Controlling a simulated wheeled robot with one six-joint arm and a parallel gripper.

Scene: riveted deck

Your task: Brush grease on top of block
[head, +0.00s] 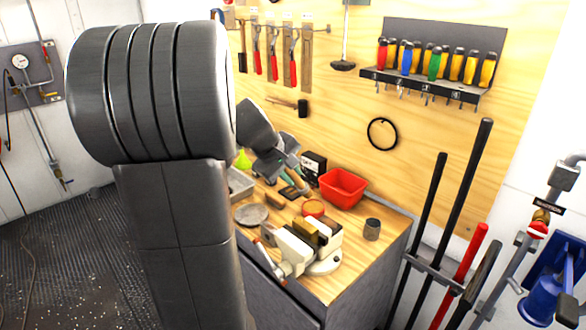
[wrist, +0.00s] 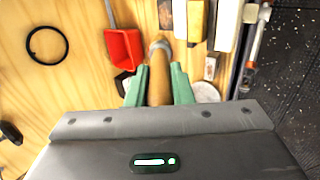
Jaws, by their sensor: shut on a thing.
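My gripper (wrist: 158,88) has green fingers shut on the wooden handle of a brush (wrist: 158,75). A grey band (wrist: 160,47) shows at the handle's far end; I cannot make out the bristles clearly. In the head view my gripper (head: 296,180) hangs above the bench, behind the vise. The block (head: 304,228), yellowish brown, sits between the white jaws of the vise (head: 328,238). In the wrist view the block (wrist: 196,20) shows beyond the brush, at the top edge. I cannot tell whether grease is on the block.
A red bin (head: 343,188) stands behind the tin, against the pegboard. A dark jar (head: 372,230) stands right of the vise, and a grey disc (head: 251,214) lies left of it. My arm hides the bench's left part.

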